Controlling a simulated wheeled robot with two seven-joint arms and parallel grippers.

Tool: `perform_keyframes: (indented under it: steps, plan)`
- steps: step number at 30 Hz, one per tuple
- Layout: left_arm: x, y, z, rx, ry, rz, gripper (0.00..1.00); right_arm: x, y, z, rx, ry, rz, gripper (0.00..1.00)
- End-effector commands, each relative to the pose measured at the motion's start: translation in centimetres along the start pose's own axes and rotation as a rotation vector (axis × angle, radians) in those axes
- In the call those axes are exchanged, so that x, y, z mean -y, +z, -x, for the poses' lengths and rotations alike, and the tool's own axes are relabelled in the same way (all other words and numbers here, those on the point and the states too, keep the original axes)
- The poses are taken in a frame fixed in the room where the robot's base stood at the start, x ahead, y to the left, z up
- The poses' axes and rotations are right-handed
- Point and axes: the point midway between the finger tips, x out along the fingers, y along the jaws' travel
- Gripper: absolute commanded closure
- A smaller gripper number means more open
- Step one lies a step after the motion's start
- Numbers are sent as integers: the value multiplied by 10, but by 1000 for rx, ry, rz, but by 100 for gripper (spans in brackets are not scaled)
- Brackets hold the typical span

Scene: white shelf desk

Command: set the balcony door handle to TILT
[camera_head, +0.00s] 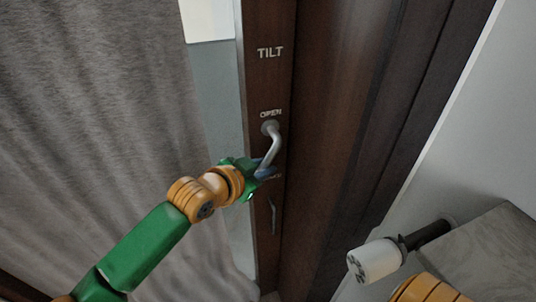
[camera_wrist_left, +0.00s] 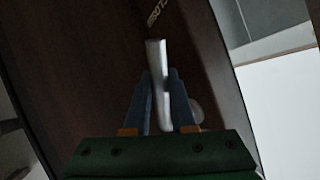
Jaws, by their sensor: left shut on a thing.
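The silver door handle (camera_head: 274,145) sits on the dark brown door frame. Its pivot is beside the OPEN label (camera_head: 270,114), and its grip points downward. The TILT label (camera_head: 270,52) is higher on the frame. A lower label is mostly hidden behind my gripper and reads CLOSED in the left wrist view (camera_wrist_left: 155,14). My left gripper (camera_head: 267,170) is shut on the handle near its lower end. In the left wrist view the silver bar (camera_wrist_left: 157,60) lies between the blue fingers. My right gripper is out of view.
A grey curtain (camera_head: 90,100) hangs left of the door frame. A slim dark piece (camera_head: 272,215) shows on the frame below the handle. A white knob-like cylinder (camera_head: 374,261) juts out at the lower right, beside a grey surface (camera_head: 490,260). A white wall is at the right.

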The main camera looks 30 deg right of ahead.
Motion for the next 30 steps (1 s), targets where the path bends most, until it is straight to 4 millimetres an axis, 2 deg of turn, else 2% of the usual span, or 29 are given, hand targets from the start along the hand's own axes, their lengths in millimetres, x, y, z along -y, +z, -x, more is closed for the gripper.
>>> perform_keyframes:
  steps: [1, 6, 20, 21, 24, 30]
  plan:
    - [2, -4, 3, 15, -1, -9, 100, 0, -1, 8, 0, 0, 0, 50]
    - [3, -2, 4, 49, -1, -32, 100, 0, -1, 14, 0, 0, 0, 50]
    - [3, 0, 4, 60, -1, -41, 100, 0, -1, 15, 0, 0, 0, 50]
    - [3, 0, 4, 60, -1, -41, 74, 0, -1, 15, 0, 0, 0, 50]
    - [3, 0, 4, 60, -1, -41, 47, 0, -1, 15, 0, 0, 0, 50]
    - [3, 0, 4, 60, -1, -40, 47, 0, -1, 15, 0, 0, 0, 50]
